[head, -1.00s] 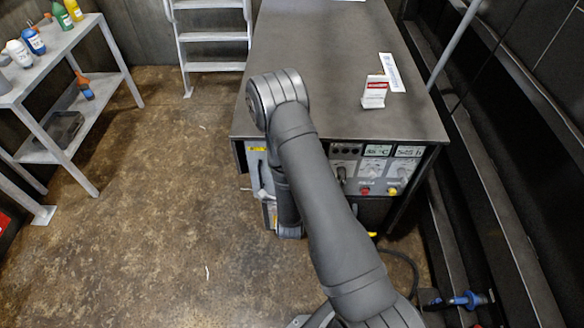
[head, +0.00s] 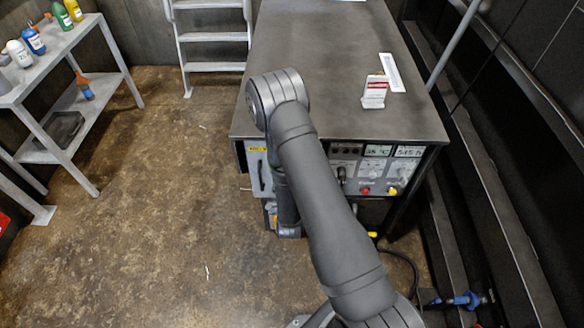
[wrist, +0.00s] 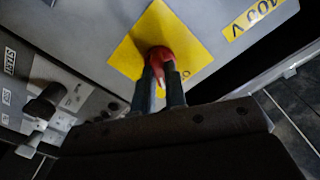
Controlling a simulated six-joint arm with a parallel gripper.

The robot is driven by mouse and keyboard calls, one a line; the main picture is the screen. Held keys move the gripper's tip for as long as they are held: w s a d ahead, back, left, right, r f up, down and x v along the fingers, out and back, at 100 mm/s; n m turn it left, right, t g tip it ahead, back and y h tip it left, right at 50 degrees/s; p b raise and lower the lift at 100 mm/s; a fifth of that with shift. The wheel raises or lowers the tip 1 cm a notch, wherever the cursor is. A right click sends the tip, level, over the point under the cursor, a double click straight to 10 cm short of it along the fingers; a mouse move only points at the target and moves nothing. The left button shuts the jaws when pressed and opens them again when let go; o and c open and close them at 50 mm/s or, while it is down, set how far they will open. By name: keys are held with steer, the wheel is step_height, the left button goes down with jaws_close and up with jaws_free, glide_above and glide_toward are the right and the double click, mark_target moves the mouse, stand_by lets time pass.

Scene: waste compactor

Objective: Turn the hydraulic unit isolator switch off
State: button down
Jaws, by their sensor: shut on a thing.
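The isolator switch has a red handle (wrist: 162,62) on a yellow plate (wrist: 135,45), seen in the wrist view on the grey cabinet front. My gripper (wrist: 164,78) is shut on the red handle, one dark finger on each side of it. The fingers and palm hide the lower part of the handle and plate, so its exact angle is hard to tell. In the head view my arm covers the switch and gripper.
The cabinet (head: 330,60) carries a small red-and-white sign (head: 374,92) on top. To the right of my arm, its front panel (head: 378,170) has displays, a black knob, and red and yellow buttons. A shelf with bottles (head: 60,85) stands left. The floor between is clear.

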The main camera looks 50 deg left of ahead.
steer(key=n, duration=0.6)
steer(key=shift+n, duration=0.3)
stand_by(0.4)
steer(key=c, duration=1.5)
jaws_free()
steer(key=shift+o, duration=0.2)
steer(key=shift+s+d, duration=0.1)
steer(key=v, duration=1.7)
steer(key=shift+r, duration=0.1)
steer(key=x, duration=1.7)
